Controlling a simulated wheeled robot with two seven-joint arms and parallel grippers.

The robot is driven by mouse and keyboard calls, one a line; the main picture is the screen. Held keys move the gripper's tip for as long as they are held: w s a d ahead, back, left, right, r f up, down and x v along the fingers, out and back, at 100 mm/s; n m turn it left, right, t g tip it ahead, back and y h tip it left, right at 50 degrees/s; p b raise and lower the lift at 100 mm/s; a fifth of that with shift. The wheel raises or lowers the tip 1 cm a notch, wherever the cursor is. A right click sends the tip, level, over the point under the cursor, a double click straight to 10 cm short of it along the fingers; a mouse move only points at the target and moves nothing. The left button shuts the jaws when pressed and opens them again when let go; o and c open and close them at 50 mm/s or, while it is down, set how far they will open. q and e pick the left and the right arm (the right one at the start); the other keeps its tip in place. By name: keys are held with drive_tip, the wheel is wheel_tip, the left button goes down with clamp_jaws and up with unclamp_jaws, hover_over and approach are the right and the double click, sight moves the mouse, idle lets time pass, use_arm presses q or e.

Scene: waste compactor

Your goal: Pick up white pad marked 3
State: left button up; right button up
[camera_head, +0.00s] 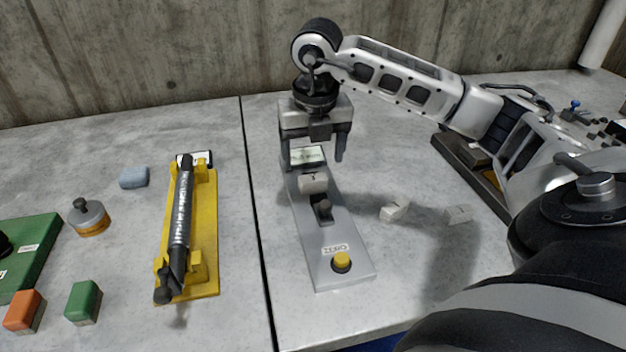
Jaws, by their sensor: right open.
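Three small white pads are in view. A second pad (394,208) and a third pad (458,215) lie on the table to the right of the device. I cannot read a number on any pad, so I cannot tell which is marked 3. My right gripper (313,160) is open, pointing down over the far end of the device, with a finger on each side of its small screen. Nothing shows between its fingers. My left gripper is out of view.
A yellow stand (205,225) with a black and silver cylinder is left of the table seam. A green board (30,255), orange block (24,312), green block (84,302), round weight (89,217) and blue-grey block (134,177) lie farther left. My right arm covers the right side.

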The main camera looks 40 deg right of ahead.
sight(313, 178)
drive_tip(key=shift+w+d+f+p, duration=0.15)
drive_tip(key=shift+f, duration=0.8)
drive_tip(key=shift+w+d+f+p, duration=0.1)
drive_tip(key=shift+w+d+f, duration=0.1)
drive_tip(key=shift+f, duration=0.8)
drive_tip(key=shift+w+d+f+p, duration=0.15)
drive_tip(key=shift+f, duration=0.8)
drive_tip(key=c, duration=1)
